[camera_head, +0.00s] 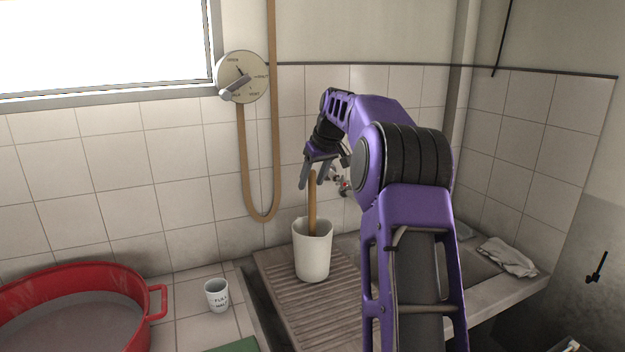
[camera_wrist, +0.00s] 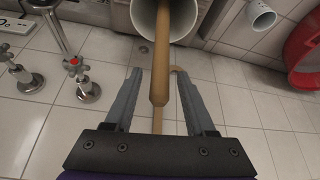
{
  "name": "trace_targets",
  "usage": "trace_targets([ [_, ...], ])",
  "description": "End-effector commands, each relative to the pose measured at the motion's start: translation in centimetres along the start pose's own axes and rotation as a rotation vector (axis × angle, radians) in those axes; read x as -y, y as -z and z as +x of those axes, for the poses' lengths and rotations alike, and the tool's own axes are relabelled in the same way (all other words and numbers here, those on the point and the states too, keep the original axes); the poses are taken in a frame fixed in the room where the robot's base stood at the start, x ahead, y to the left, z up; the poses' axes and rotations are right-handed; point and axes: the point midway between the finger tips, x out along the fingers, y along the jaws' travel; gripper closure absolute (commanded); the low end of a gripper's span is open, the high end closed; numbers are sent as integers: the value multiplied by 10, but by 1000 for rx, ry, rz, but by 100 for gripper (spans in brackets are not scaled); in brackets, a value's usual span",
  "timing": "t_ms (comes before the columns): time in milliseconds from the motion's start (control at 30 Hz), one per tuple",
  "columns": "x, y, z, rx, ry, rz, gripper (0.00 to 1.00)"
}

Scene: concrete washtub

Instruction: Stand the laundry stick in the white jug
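The wooden laundry stick (camera_head: 312,205) stands nearly upright with its lower part inside the white jug (camera_head: 312,262). The jug stands upright on the ribbed washboard slope of the tub. My gripper (camera_head: 314,182) is just above the jug, around the stick's top end. In the wrist view, the fingers (camera_wrist: 158,76) are open, one on each side of the stick (camera_wrist: 159,88), with a gap showing on both sides. The jug (camera_wrist: 147,18) shows at the top of that view, with the stick running into its mouth. The stick's lower end is hidden inside the jug.
A red basin (camera_head: 150,300) and a white cup (camera_head: 217,295) stand on the tiled ledge at left. Wall taps (camera_head: 343,186) are close behind my gripper. A hose (camera_head: 241,170) hangs on the wall. A cloth (camera_head: 508,256) lies on the right rim.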

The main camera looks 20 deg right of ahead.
Motion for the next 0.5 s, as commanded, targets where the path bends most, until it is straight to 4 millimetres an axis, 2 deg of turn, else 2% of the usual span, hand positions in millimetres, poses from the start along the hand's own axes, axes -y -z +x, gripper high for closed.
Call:
trace_targets([
  [333,0,0,-2,0,0,0,38],
  [500,0,1,-22,-1,-2,0,38],
])
